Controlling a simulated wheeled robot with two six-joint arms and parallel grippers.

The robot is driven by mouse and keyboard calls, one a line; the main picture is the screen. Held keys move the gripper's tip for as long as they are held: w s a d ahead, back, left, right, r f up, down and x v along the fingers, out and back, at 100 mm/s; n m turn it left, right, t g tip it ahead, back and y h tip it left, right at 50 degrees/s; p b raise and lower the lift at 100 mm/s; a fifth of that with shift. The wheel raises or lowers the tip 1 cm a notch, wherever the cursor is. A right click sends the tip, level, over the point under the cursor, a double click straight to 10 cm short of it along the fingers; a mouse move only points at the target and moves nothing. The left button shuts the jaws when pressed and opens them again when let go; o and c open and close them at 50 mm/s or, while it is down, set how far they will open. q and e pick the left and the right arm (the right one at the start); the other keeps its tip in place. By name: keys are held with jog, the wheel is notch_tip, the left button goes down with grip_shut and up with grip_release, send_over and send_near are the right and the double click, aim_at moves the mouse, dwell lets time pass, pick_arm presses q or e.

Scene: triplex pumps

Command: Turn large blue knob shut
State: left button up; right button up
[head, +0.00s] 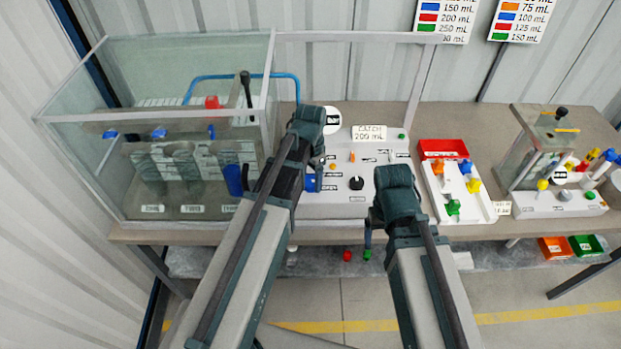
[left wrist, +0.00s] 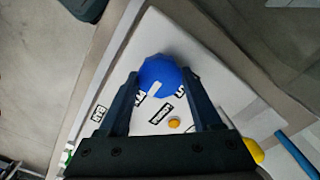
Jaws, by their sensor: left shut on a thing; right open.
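The large blue knob (left wrist: 163,76) sits on a white panel in the left wrist view. It has a pale pointer mark on its top. My left gripper (left wrist: 160,85) is shut on it, with one finger on each side. In the head view my left gripper (head: 310,180) is at the left part of the white panel (head: 345,205), and a bit of the blue knob (head: 311,185) shows beside it. My right gripper (head: 376,232) is open and empty, in front of the panel's right part.
A glass tank (head: 150,180) stands on the left of the table. A black knob (head: 356,183) and an orange button (left wrist: 174,124) are on the panel. A red tray (head: 443,147) and a second pump unit (head: 545,160) stand to the right.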

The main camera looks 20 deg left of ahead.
pick_arm(q)
jog(key=n, duration=0.4)
jog(key=shift+n, duration=0.3)
jog(key=n, duration=0.4)
jog(key=shift+n, duration=0.3)
jog(key=n, duration=0.4)
jog(key=shift+n, duration=2.4)
jog(key=o, duration=1.4)
